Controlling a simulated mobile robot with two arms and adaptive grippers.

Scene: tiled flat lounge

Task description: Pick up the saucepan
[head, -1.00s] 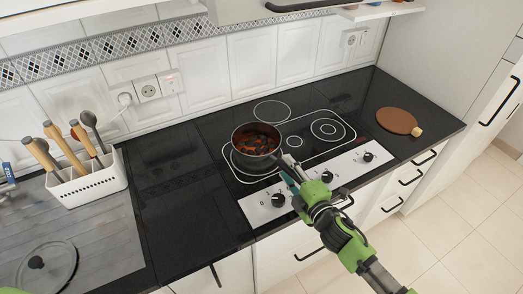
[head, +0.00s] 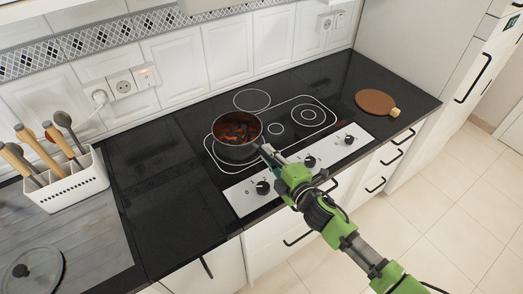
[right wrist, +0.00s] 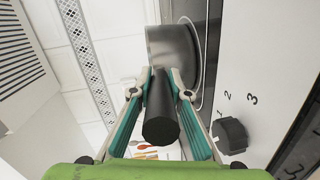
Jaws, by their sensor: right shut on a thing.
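The dark saucepan (head: 238,154) is on the left front ring of the hob, upright, with dark reddish pieces inside. Whether its base touches the glass is hard to tell. Its handle points toward the front right. My right gripper (head: 268,154) is at this handle. In the right wrist view, my right gripper (right wrist: 159,88) has its teal fingers on both sides of the black handle (right wrist: 160,125), shut on it. The pan body (right wrist: 170,55) shows beyond the fingertips. My left gripper is not in view.
Control knobs (head: 263,187) line the hob's front panel, below my right gripper. A round brown board (head: 375,102) lies to the right. A white utensil holder (head: 75,190) and a glass lid (head: 35,270) are at left. Counter between holder and hob is clear.

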